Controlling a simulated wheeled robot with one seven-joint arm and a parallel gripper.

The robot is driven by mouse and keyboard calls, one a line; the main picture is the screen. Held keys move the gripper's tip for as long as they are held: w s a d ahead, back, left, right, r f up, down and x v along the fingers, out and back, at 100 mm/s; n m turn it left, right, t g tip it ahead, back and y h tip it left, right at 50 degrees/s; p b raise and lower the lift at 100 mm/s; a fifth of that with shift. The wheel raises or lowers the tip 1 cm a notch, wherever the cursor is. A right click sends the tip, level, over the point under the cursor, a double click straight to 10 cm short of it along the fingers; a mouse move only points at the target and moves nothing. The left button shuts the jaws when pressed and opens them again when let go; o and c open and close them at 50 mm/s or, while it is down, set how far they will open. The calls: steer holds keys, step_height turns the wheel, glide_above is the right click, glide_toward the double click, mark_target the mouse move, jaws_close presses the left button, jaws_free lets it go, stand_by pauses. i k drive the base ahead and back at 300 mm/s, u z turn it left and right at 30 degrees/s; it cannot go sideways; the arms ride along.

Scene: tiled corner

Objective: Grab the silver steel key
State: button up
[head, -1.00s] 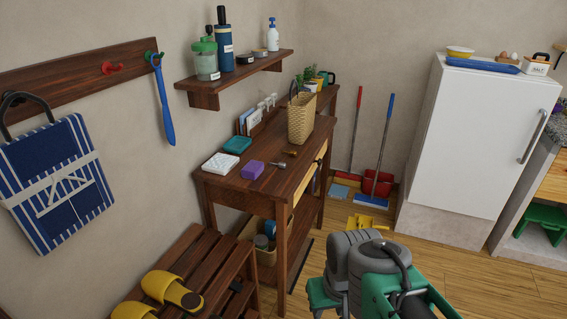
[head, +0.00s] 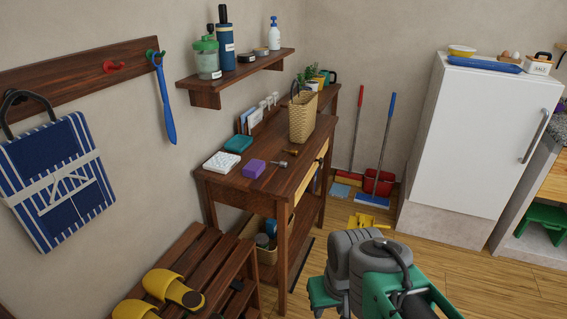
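A small silver key (head: 278,164) lies on the wooden side table (head: 240,185), just right of a purple block (head: 254,168). A brass-coloured key or similar small item (head: 290,152) lies a little behind it; its exact shape is too small to tell. My arm's grey and green links show at the bottom right, in front of the table and apart from it. My gripper's fingers are not visible.
A woven basket (head: 303,118) stands at the table's back right. A teal box (head: 238,144) and a white patterned box (head: 221,161) lie to the left. A wall shelf (head: 235,80) hangs above. A slatted bench (head: 200,262) with yellow slippers stands at front left.

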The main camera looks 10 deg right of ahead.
mark_target(282, 164)
steer(key=z, duration=1.15)
steer(key=i, duration=1.5)
steer(key=u, duration=3.05)
